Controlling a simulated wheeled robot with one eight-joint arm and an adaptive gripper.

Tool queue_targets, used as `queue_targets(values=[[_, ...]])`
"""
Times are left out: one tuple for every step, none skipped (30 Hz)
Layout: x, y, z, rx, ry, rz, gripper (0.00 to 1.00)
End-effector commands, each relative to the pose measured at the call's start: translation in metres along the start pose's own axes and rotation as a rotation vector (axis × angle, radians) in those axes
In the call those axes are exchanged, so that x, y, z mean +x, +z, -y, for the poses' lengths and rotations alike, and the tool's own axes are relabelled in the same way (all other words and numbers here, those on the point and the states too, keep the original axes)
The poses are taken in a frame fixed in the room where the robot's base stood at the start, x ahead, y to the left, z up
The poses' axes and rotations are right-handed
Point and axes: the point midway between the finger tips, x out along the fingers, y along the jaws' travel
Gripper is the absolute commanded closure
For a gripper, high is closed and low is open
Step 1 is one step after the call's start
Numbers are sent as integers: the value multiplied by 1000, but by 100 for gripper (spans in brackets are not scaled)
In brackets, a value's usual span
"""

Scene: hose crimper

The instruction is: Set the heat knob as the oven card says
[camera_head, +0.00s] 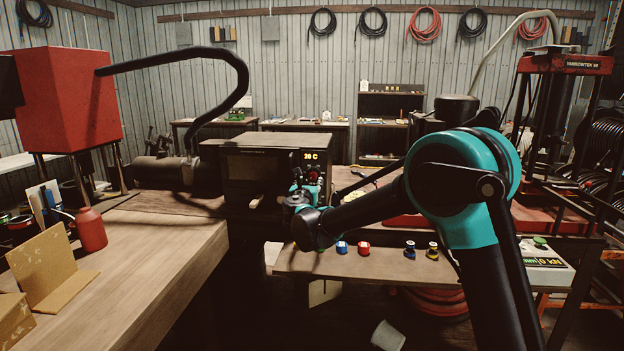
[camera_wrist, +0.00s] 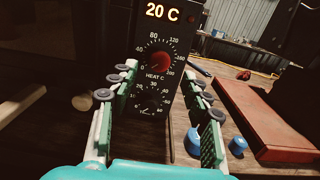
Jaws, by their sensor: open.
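The oven (camera_head: 265,160) is a dark box on the bench, with a lit display at the top of its front panel. In the wrist view the display (camera_wrist: 162,12) reads 20 C. Below it is the red heat knob (camera_wrist: 160,62), inside a white scale marked from 0 to 200; I cannot tell where it points. A second, dark dial (camera_wrist: 150,98) sits under it. My gripper (camera_wrist: 163,77) is open and empty, its fingers on either side of the panel and apart from the knob. My gripper (camera_head: 300,197) is before the panel in the head view. I cannot identify an oven card.
Small blue and red fittings (camera_head: 363,248) stand on the front bench. A red bottle (camera_head: 91,229) stands on the left wooden bench, which has clear room.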

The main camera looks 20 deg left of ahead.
Motion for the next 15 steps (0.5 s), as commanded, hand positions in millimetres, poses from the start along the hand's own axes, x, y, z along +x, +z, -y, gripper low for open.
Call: queue_targets(values=[[11, 0, 0, 0, -2, 0, 52], [16, 0, 0, 0, -1, 0, 52], [22, 0, 0, 0, -1, 0, 52], [27, 0, 1, 0, -1, 0, 52], [31, 0, 1, 0, -2, 0, 52], [36, 0, 0, 0, -2, 0, 52], [40, 0, 0, 0, -1, 0, 52], [42, 0, 0, 0, -1, 0, 52], [46, 0, 0, 0, 0, 0, 52], [48, 0, 0, 0, 0, 0, 52], [49, 0, 0, 0, 1, 0, 52], [51, 0, 0, 1, 1, 0, 52], [52, 0, 0, 1, 1, 0, 52], [53, 0, 0, 1, 1, 0, 52], [53, 0, 0, 1, 1, 0, 52]])
